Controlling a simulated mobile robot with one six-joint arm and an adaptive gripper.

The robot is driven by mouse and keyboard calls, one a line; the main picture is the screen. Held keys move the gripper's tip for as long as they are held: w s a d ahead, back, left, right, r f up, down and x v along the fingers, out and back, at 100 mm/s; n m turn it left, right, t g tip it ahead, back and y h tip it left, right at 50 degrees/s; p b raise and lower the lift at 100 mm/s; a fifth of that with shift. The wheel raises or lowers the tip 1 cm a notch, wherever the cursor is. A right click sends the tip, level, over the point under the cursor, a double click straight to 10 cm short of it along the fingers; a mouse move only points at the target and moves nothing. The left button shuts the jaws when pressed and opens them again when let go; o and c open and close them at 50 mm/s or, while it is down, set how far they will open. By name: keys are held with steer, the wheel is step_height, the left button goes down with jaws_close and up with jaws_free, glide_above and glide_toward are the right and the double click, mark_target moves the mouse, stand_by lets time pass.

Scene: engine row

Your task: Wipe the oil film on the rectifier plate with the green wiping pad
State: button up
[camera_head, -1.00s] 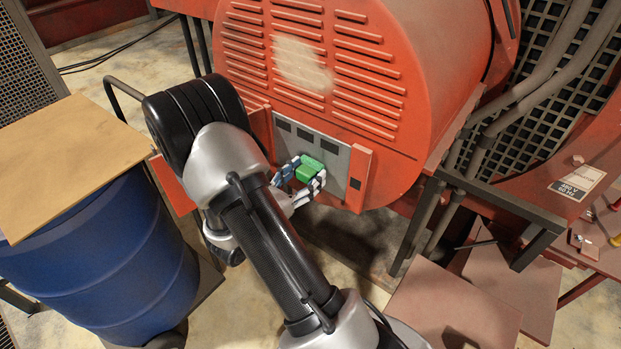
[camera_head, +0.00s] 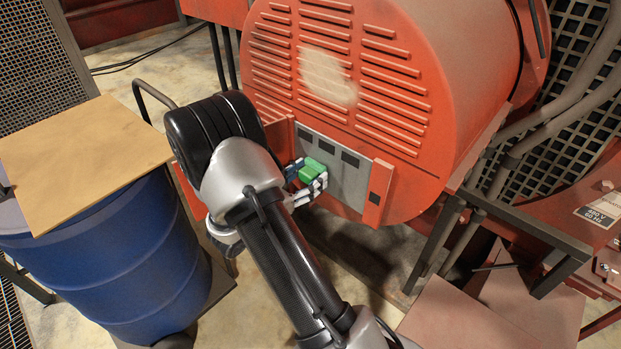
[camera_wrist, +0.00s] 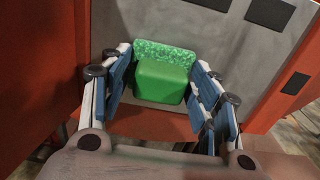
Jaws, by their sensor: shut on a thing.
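The green wiping pad (camera_head: 313,171) has a blocky grip and a speckled green face. My gripper (camera_head: 306,180) is shut on the pad, with blue-lined fingers on both sides of it. The wrist view shows the pad (camera_wrist: 163,80) between the fingers, its speckled face towards the grey plate (camera_wrist: 225,50). I take this plate (camera_head: 345,183) on the front of the red machine to be the rectifier plate. The pad is at the plate's left part; whether it touches is hard to tell. No oil film can be made out clearly, and the pad and fingers hide part of the plate.
Red brackets (camera_head: 379,192) flank the plate. The red round housing (camera_head: 400,90) with louvres and a pale patch rises above. A blue barrel (camera_head: 110,260) with a tan board (camera_head: 80,155) stands at left. Dark frame legs (camera_head: 435,240) and brown boxes (camera_head: 460,315) are at right.

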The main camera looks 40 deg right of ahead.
mark_target(350, 188)
steer(key=shift+s+d, duration=0.15)
steer(key=shift+s, duration=1.6)
steer(key=shift+s+d, duration=0.15)
steer(key=shift+s, duration=1.6)
steer(key=shift+s+d, duration=0.15)
steer(key=shift+s, duration=1.6)
steer(key=shift+w+a, duration=0.2)
steer(key=shift+w, duration=2.45)
steer(key=shift+w+a, duration=0.2)
steer(key=shift+w, duration=2.45)
steer(key=shift+s+a, duration=0.15)
steer(key=shift+a, duration=1.35)
steer(key=shift+s+a, duration=0.15)
steer(key=shift+a, duration=1.35)
steer(key=shift+s+a, duration=0.1)
steer(key=shift+a, duration=1.35)
